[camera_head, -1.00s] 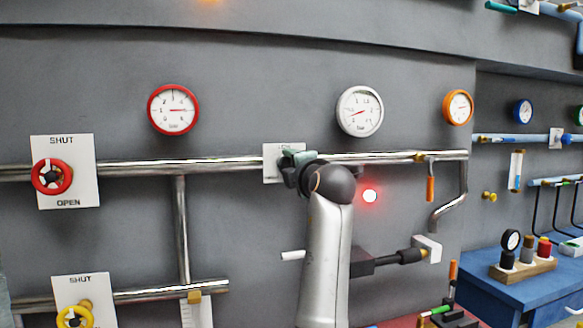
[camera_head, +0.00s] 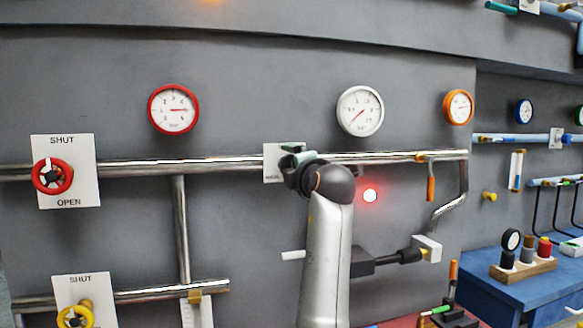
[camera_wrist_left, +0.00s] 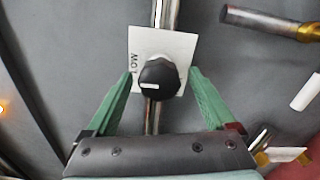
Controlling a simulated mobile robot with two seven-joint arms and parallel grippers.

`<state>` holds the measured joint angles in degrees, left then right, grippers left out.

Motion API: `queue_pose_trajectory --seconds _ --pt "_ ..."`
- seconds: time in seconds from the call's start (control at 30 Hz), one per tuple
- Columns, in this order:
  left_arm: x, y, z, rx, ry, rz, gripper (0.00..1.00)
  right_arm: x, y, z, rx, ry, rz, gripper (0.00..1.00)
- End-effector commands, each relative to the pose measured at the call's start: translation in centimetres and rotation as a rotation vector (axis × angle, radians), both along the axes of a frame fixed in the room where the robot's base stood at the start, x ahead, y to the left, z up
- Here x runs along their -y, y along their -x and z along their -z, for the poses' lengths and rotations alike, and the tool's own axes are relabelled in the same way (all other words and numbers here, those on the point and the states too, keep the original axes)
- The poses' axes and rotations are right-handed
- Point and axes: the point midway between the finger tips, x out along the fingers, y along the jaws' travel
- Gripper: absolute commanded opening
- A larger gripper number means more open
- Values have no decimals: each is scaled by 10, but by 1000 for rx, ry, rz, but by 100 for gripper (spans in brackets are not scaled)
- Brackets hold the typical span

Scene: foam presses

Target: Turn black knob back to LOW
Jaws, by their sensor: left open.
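A round black knob (camera_wrist_left: 158,80) with a white pointer mark sits on a white square plate (camera_wrist_left: 184,46) in the left wrist view. The mark lies on the knob's left side, just below the word LOW on the plate's left edge. My left gripper (camera_wrist_left: 160,71) is open, with one green finger on each side of the knob and visible gaps between. In the head view the plate (camera_head: 270,160) shows partly behind my left gripper (camera_head: 291,163), which hides the knob. My right gripper is not in view.
A horizontal metal pipe (camera_head: 225,164) runs behind the plate. A white-rimmed gauge (camera_head: 360,111) and a red-rimmed gauge (camera_head: 173,109) hang above it. A lit red lamp (camera_head: 370,195) is right of my wrist. A red valve wheel (camera_head: 52,177) is far left.

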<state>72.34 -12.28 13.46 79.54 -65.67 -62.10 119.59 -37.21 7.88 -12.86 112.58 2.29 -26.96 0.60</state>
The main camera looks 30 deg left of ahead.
Motion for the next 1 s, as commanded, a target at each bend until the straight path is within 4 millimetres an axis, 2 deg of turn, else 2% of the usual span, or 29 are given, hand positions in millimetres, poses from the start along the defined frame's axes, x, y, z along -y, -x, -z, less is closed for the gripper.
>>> queue_pose_trajectory --seconds 0.13,0.27,0.5,0.7,1.0 --pt "4 3 0 1 -1 1 89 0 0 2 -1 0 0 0" --pt "17 13 1 2 0 2 89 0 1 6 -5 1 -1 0" --pt "57 48 2 1 1 4 89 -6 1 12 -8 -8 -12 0" --pt "83 71 1 0 -1 0 89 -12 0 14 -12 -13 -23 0" --pt "95 82 0 -2 0 -1 89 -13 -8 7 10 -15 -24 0"
